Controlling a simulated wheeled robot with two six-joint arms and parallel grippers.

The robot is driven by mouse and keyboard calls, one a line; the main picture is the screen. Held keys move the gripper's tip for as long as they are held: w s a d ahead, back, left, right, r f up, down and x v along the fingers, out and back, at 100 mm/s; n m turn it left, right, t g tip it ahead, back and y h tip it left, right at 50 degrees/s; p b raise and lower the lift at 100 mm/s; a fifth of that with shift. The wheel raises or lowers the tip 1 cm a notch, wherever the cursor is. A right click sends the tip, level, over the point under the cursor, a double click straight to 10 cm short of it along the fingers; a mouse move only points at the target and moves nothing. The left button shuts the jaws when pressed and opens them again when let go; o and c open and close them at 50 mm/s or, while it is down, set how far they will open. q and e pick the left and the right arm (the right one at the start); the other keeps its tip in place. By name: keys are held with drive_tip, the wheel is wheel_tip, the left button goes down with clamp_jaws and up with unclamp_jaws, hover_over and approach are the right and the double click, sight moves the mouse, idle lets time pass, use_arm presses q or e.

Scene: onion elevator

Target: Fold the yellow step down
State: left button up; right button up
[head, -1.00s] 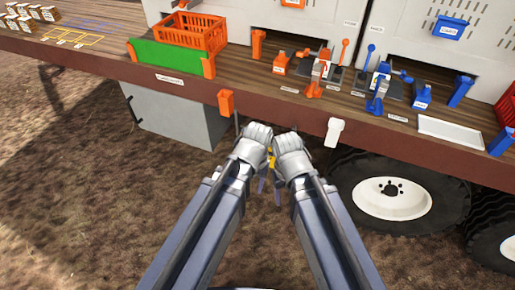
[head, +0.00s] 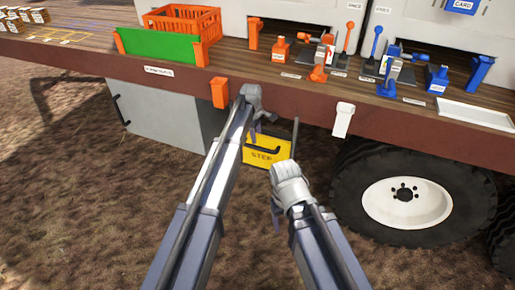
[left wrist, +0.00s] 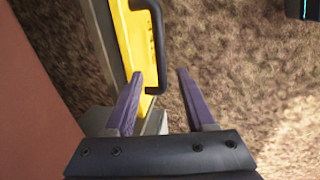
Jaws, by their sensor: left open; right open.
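The yellow step (head: 262,152), lettered STEP, hangs upright below the front edge of the truck bed, partly hidden by my left arm. In the left wrist view it is a yellow panel (left wrist: 122,28) with a dark bar handle (left wrist: 159,45). My left gripper (head: 258,130) is in front of the step, near its top. Its open jaws (left wrist: 160,73) have the handle's near end between them in the picture; I cannot tell whether they touch it. My right gripper (head: 276,218) is open and empty, lower and to the right of the step.
The brown bed edge (head: 180,83) runs just above, with an orange block (head: 218,92) and a white block (head: 343,120) on it. A grey box (head: 165,118) hangs at left. A large wheel (head: 405,200) stands at right. The ground in front is clear.

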sight(258, 147)
use_arm(q)
drive_tip(key=shift+w+d+f+b, duration=0.1)
drive_tip(key=shift+w+f+b, duration=0.15)
drive_tip(key=shift+f+b, duration=1.05)
drive_tip(key=shift+w+d+f+b, duration=0.1)
drive_tip(key=shift+w+f+b, duration=0.1)
drive_tip(key=shift+f+b, duration=1.05)
drive_tip(key=shift+w+d+f+b, duration=0.1)
drive_tip(key=shift+w+f+b, duration=0.15)
drive_tip(key=shift+f+b, duration=1.05)
clamp_jaws()
